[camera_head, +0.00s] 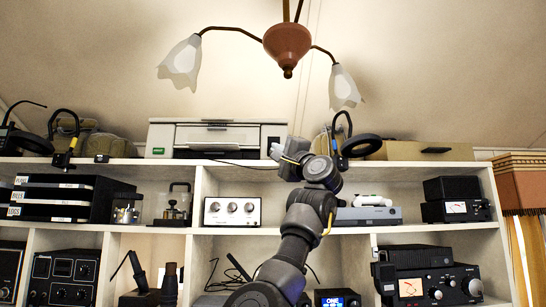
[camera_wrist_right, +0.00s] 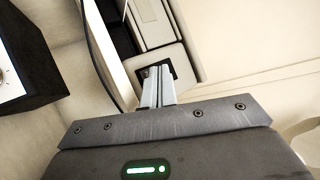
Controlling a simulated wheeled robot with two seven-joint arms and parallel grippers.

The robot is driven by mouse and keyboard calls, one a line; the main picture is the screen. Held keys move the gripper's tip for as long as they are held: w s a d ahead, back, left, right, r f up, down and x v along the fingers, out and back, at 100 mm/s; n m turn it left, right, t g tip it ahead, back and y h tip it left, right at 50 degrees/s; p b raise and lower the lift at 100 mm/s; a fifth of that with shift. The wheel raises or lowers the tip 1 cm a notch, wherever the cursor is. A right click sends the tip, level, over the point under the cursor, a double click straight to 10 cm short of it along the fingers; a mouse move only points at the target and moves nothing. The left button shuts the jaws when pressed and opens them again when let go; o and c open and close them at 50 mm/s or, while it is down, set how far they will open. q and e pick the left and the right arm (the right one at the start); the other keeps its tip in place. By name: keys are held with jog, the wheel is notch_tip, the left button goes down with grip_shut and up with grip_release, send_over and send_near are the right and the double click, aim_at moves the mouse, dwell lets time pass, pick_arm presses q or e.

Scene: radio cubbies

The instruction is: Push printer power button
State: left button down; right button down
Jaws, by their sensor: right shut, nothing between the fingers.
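The printer (camera_head: 218,123) is a light grey box with dark slots, lying on top of the shelf unit. A green label is on its left end and a dark panel is at its right end. My right gripper (camera_head: 277,153) is raised at the lower right corner of the printer. In the right wrist view its fingers (camera_wrist_right: 157,77) are shut and empty, with the tips in front of a small dark square on the printer's pale front (camera_wrist_right: 180,55). I cannot tell whether they touch. The power button itself is not distinguishable behind the tips. My left gripper is out of view.
The white shelf unit (camera_head: 240,171) holds radios, trays and a box with three dials (camera_head: 232,211). Black desk lamps (camera_head: 358,145) stand on its top on both sides of the printer. A ceiling lamp (camera_head: 287,44) hangs above.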

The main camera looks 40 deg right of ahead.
jog(key=s+a+b, duration=0.2)
jog(key=s+a, duration=0.1)
jog(key=shift+s, duration=0.3)
dwell(0.5)
